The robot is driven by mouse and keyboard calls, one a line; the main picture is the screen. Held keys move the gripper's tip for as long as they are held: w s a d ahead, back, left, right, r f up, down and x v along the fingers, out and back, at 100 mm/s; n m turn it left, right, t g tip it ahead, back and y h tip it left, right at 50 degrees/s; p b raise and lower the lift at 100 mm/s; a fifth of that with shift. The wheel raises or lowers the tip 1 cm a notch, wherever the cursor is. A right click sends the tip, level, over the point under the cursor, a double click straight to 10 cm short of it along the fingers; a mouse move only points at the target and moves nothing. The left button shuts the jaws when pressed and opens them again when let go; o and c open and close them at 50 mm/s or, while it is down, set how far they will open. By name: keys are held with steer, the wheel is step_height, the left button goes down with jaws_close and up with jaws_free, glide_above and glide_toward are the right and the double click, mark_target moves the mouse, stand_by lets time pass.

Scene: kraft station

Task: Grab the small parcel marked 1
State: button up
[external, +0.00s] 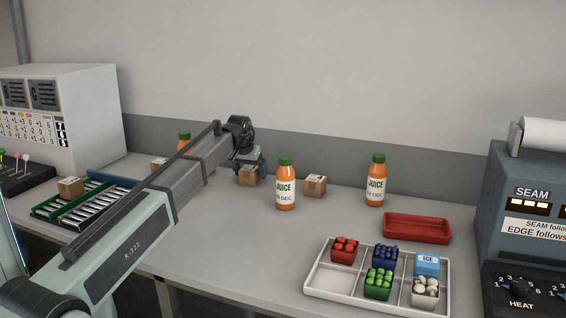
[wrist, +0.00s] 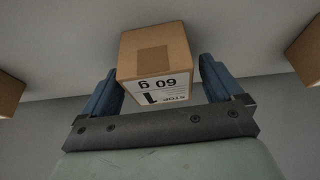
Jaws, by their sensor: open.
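A small cardboard parcel (wrist: 152,50) sits between the two blue fingers of my gripper (wrist: 158,82) in the wrist view. Its white label shows a large 1 and "60 g", upside down in the picture. The fingers stand apart, one at each side of the parcel, and a gap shows at the sides. In the external view my gripper (external: 249,164) is at the back of the table, just above and behind this parcel (external: 248,176). Part of the parcel's top is hidden there by the gripper.
Other parcels stand at the right (external: 314,186), behind my arm (external: 158,163) and on the roller rack (external: 70,187). A juice bottle (external: 286,185) stands close to the right of my gripper, another (external: 376,180) farther right. A red tray (external: 417,228) and a white sectioned tray (external: 335,287) lie at the right.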

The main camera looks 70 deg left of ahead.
steer(key=shift+w+a+f, duration=0.1)
steer(key=shift+a+f, duration=0.1)
steer(key=shift+f, duration=0.25)
steer(key=shift+c, duration=0.2)
steer(key=c, duration=1)
steer(key=shift+r, duration=0.1)
